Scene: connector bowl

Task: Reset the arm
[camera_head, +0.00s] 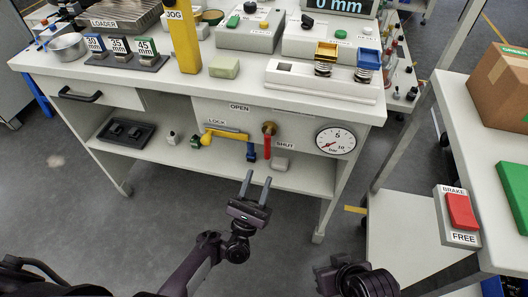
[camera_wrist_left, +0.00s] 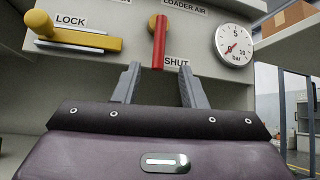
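My left gripper (camera_head: 258,175) is in front of the workbench, with its two grey fingers pointing up and toward the bench. The fingers are apart with nothing between them, and the left wrist view also shows the left gripper (camera_wrist_left: 157,75) open and empty. A red lever (camera_head: 267,146) hangs down at the SHUT label beyond the fingers; in the left wrist view the red lever (camera_wrist_left: 159,42) is above and between the fingertips, with a gap. A dark part of my right arm (camera_head: 352,280) shows at the bottom edge; no right fingers can be made out.
The white workbench (camera_head: 150,66) carries several devices. A yellow LOCK handle (camera_head: 226,134) and a pressure gauge (camera_head: 335,140) are on its front. A shelf (camera_head: 185,160) lies below. A BRAKE switch (camera_head: 460,211) is on the right table. Open floor (camera_head: 100,235) is at left.

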